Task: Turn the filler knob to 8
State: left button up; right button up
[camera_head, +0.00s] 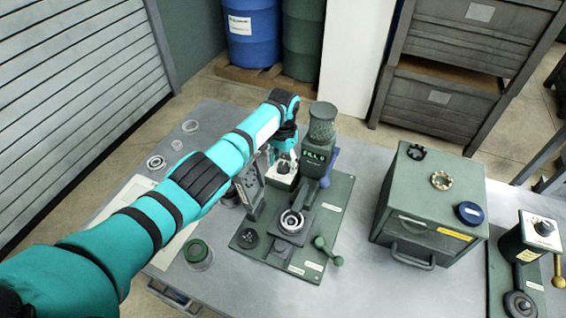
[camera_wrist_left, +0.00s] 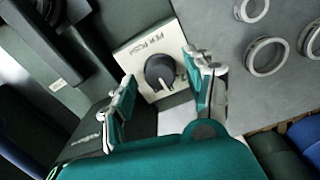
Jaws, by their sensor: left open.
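The filler knob (camera_wrist_left: 160,71) is a round black dial with a pale pointer mark, on a white box (camera_wrist_left: 135,57) with dark lettering. In the wrist view the pointer faces towards the bottom of the picture; the number it points at is not readable. My left gripper (camera_wrist_left: 160,68) is open, with one finger on each side of the knob and a gap visible on both sides. In the head view, my left gripper (camera_head: 285,150) is over the white box (camera_head: 279,180), partly hiding it. My right gripper is not in view.
The green filler machine (camera_head: 321,145) with a lit green display stands right beside my gripper. A ring sits on its holder (camera_head: 291,221) in front. A green cabinet (camera_head: 428,205) stands to the right. Loose rings (camera_wrist_left: 266,55) and jars lie on the grey table.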

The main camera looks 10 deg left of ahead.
aim_at(283, 165)
pick_arm(q)
notch_tip(283, 165, up, 12)
jog(key=shift+f, duration=0.25)
jog(key=shift+f, duration=0.1)
dwell(0.5)
